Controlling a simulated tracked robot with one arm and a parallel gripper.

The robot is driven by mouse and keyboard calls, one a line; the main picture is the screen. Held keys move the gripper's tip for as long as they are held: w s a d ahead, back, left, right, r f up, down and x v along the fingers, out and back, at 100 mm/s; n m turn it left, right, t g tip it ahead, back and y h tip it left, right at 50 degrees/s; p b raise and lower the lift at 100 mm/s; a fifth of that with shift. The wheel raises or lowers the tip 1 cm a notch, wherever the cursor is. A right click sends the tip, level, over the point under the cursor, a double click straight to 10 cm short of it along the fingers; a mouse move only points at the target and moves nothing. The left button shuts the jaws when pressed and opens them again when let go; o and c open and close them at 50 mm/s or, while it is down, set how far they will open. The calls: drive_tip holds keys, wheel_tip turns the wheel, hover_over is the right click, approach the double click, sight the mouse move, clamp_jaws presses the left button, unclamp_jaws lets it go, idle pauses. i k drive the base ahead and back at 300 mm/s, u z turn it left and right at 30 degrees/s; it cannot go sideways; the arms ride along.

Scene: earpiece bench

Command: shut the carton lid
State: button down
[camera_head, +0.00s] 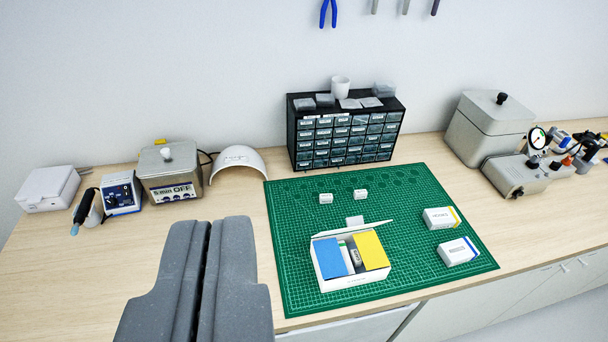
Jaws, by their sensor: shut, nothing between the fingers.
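The white carton (350,281) stands open on the green cutting mat (290,290), right of my gripper. Its lid (372,227) stands up at the far edge, seen almost edge-on, with a small pale flap or piece (354,221) just behind it. Inside the carton are a blue block (329,258), a yellow block (370,250) and small pale items between them. My gripper (218,224) is in the lower left foreground, its two grey fingers shut together and empty. It appears apart from the carton.
Two small white boxes (441,217) (459,251) lie on the mat's right side. Two tiny white pieces (326,198) (360,194) lie behind the carton. A black drawer cabinet (346,137) stands at the back. Devices line the bench on both sides. The mat left of the carton is clear.

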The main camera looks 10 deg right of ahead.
sight(355, 223)
drive_tip(key=z, duration=0.1)
drive_tip(key=i, duration=1.15)
drive_tip(key=z, duration=0.55)
